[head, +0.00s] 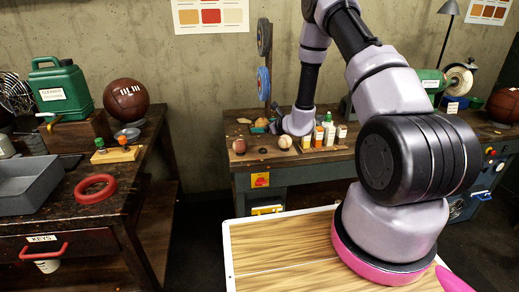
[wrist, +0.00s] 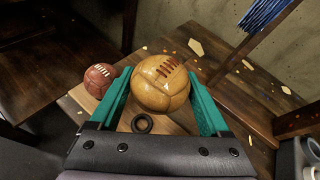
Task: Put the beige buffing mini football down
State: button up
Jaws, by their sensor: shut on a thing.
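The beige buffing mini football (wrist: 160,84), tan with brown laces, sits between the teal fingers of my gripper (wrist: 159,76) in the wrist view. The fingers are shut on its two sides. A wooden surface lies beyond the ball; I cannot tell whether the ball touches it. In the head view my arm reaches to the back workbench (head: 328,155), and the fingers are too small and partly hidden there to make out.
A red-brown small ball (wrist: 100,75) is left of the fingers, and a black ring (wrist: 142,123) lies below the football. Leather scraps are scattered on the wood. Blue strands (wrist: 264,12) hang at upper right. Small bottles (head: 328,130) stand on the workbench right of my wrist.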

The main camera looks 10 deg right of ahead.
send_over(263, 151)
jog(key=f, duration=0.4)
jog(key=shift+a+f, duration=0.15)
jog(key=shift+a, duration=0.1)
jog(key=shift+d+f, duration=0.1)
jog(key=shift+f, duration=2)
jog(key=shift+f, duration=0.35)
jog(key=o, duration=1.1)
jog(key=shift+r, duration=0.15)
